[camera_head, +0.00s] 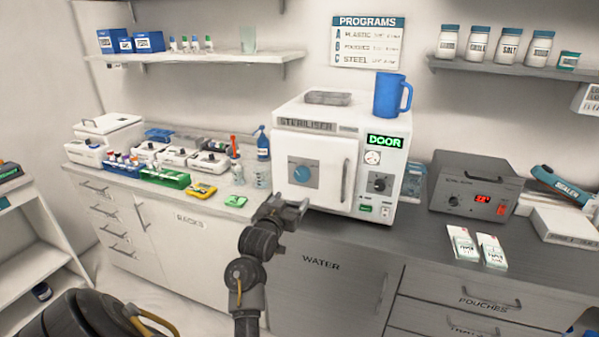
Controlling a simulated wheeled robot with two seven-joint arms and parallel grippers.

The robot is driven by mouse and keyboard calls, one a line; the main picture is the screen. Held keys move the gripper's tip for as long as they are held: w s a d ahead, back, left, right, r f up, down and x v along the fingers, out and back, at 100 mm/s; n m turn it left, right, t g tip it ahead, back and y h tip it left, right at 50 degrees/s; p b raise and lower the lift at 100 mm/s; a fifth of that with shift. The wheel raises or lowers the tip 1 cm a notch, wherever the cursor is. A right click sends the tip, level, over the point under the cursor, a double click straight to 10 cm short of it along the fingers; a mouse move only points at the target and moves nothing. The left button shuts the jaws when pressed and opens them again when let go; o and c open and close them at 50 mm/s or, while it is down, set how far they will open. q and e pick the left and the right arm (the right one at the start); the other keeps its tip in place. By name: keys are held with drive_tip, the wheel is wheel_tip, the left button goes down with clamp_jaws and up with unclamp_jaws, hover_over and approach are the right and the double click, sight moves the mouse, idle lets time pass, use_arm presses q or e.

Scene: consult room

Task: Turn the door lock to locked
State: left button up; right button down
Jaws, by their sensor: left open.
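The white steriliser (312,149) stands on the counter, its door shut as far as I can see. A vertical handle (345,181) is at the door's right side. The display (384,141) reads DOOR in green. My left gripper (296,208) is open and empty, in front of and below the knob, apart from it. My right gripper is not in view.
A black dial (379,183) is on the steriliser's right panel. A blue mug (391,96) and a grey tray (328,98) are on top. A grey sealing unit (475,187) is to the right.

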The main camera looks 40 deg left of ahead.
sight(301, 176)
use_arm(q)
drive_tip(key=w+a, duration=0.1)
drive_tip(key=w, duration=0.1)
drive_tip(key=w+a+r+p, duration=0.1)
drive_tip(key=w, duration=0.2)
drive_tip(key=w+a+r+p, duration=0.1)
drive_tip(key=w, duration=0.2)
drive_tip(key=shift+a+r, duration=0.15)
drive_tip(key=shift+a, duration=0.2)
drive_tip(key=shift+p+x, duration=0.35)
drive_tip(key=shift+x, duration=0.5)
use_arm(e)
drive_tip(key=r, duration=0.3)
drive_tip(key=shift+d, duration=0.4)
use_arm(q)
drive_tip(key=shift+c, duration=0.9)
drive_tip(key=c, duration=0.8)
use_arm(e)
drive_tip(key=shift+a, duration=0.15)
